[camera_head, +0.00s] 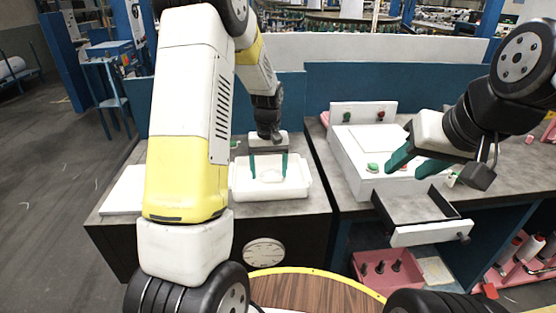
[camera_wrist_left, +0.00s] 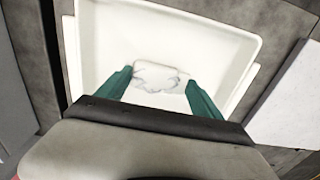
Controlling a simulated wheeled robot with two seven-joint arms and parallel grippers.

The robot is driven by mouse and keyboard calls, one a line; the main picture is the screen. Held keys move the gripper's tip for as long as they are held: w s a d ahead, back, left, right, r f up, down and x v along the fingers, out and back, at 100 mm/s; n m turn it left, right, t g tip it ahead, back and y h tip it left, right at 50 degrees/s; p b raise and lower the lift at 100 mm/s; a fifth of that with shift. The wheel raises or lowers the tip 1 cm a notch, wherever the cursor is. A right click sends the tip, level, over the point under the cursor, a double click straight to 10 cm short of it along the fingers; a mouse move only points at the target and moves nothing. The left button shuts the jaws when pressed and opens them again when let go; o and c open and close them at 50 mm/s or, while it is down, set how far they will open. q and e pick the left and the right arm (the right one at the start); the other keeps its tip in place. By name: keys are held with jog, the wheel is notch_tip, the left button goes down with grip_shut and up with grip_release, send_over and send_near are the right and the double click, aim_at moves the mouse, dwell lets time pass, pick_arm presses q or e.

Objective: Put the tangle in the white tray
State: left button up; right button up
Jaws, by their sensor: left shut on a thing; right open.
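The white tray (camera_head: 298,188) sits on the grey counter at the left in the head view. It also fills much of the left wrist view (camera_wrist_left: 235,45). The tangle (camera_wrist_left: 157,77) is a small pale clump with grey strands, between the green fingers of my left gripper (camera_wrist_left: 157,85) and over the tray. My left gripper (camera_head: 269,165) points down at the tray, shut on the tangle. I cannot tell whether the tangle touches the tray floor. My right gripper (camera_head: 418,166) is open and empty, above the open drawer at the right.
An open grey drawer (camera_head: 415,207) juts out of the right counter. A white box with green and red buttons (camera_head: 352,163) stands behind it. A pink crate (camera_head: 372,285) is below, and a round wooden table (camera_head: 310,290) is in front. A white board (camera_head: 122,192) lies left of the tray.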

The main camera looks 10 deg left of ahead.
aim_at(269, 174)
pick_arm(q)
jog(key=shift+f, duration=0.3)
jog(key=o, duration=1.6)
notch_tip(269, 174, up, 8)
jog(key=shift+f, duration=0.15)
